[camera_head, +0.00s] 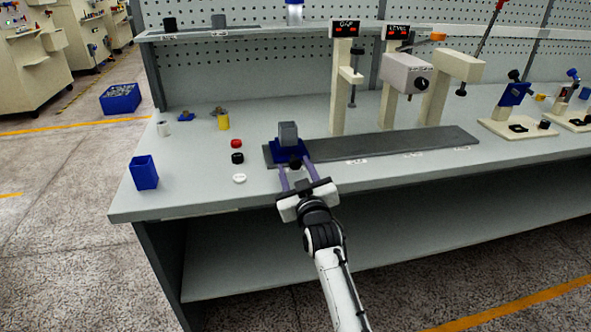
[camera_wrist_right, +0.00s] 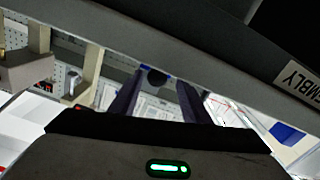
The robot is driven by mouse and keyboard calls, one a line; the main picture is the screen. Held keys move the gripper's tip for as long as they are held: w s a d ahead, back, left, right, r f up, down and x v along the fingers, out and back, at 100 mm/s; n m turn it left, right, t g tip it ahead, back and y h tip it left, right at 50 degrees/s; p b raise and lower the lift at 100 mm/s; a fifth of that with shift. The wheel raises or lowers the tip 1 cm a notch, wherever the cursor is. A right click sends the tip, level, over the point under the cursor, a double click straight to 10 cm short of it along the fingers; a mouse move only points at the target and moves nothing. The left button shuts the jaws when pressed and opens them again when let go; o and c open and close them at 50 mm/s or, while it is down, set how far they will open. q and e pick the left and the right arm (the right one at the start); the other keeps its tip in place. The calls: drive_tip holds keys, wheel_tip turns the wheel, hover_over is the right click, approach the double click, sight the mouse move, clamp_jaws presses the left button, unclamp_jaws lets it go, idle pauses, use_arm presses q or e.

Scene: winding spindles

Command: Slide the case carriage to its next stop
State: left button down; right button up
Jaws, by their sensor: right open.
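The blue case carriage (camera_head: 287,152) sits at the left end of the dark flat rail (camera_head: 400,146), with a grey block-shaped case (camera_head: 288,133) on top. A black round knob (camera_head: 295,164) is on its near side. My right gripper (camera_head: 294,172) is open, its two long fingers pointing at the carriage from the front edge of the bench. In the right wrist view the knob (camera_wrist_right: 157,77) appears between the spread fingers, with a gap to each side; whether they touch the carriage I cannot tell. My left gripper is not in view.
Gauge posts marked GAP (camera_head: 340,90) and LEVEL (camera_head: 390,95) stand behind the rail, beside a grey press head (camera_head: 407,75). The rail right of the carriage is clear.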

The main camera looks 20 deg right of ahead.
wheel_tip(320, 180, up, 10)
drive_tip(key=p, duration=0.1)
idle(0.4)
